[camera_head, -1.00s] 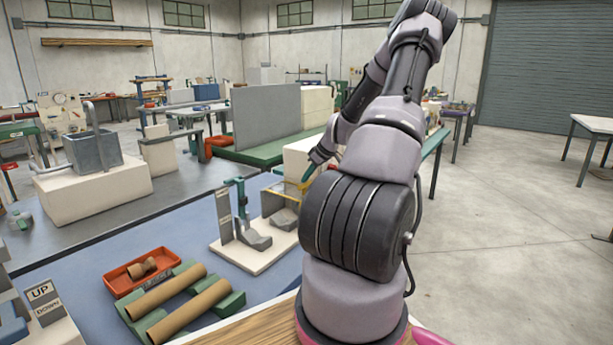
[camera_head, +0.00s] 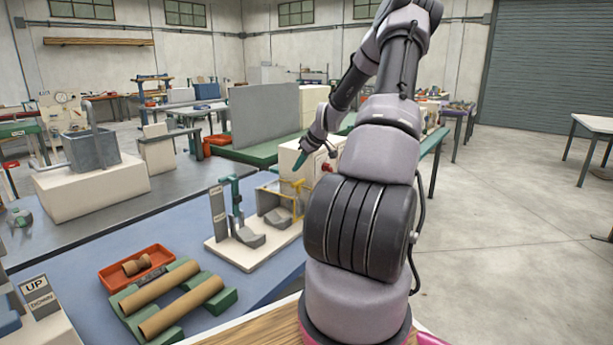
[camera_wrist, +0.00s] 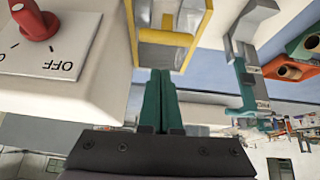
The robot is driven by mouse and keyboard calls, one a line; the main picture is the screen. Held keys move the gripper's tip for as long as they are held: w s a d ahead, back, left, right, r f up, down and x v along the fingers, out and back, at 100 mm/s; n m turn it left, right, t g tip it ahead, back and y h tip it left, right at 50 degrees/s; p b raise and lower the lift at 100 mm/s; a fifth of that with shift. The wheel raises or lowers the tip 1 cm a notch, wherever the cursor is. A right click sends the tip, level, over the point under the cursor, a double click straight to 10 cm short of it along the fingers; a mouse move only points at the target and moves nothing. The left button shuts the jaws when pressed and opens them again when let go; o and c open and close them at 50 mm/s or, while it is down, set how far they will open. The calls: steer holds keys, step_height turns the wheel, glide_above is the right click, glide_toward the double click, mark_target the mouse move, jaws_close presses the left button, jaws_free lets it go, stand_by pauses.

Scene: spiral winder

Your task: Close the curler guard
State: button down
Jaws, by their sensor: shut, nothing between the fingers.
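The curler guard appears to be the yellow-edged frame (camera_head: 298,200) on the cream machine, right of the grey trough parts in the head view. I cannot tell how far the guard stands open. My gripper (camera_head: 297,164) is shut and empty, its green fingertips above and near the frame. In the wrist view the fingertips (camera_wrist: 161,74) reach close to the yellow lower edge; contact is unclear.
The machine's cream housing (camera_head: 296,160) carries a red knob (camera_wrist: 39,25) marked OFF, close beside my fingers. A green bracket (camera_head: 236,203) stands left of the frame. An orange tray (camera_head: 113,286) and cardboard tubes (camera_head: 165,286) lie front left. The blue tabletop is partly clear.

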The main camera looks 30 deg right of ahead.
steer(key=s+d+f, duration=0.2)
steer(key=s+d, duration=0.1)
steer(key=s, duration=0.5)
steer(key=shift+s+d+f, duration=0.3)
steer(key=s+a+r+m+g+h, duration=0.15)
steer(key=s+a+r, duration=0.35)
steer(key=a+r, duration=0.5)
steer(key=s+a+r+m+g+h, duration=0.1)
steer(key=s+a+r+m+h, duration=0.2)
steer(key=a+r, duration=0.75)
steer(key=s+a+r+m+t+y, duration=0.1)
steer(key=s+a+r, duration=0.3)
steer(key=s, duration=0.4)
steer(key=s+a+r+m+t+y, duration=0.2)
steer(key=s+a+r, duration=0.3)
steer(key=s, duration=0.4)
steer(key=shift+s+a+r+m+y, duration=0.25)
steer(key=shift+a+m+y, duration=0.2)
steer(key=shift+a+m, duration=0.35)
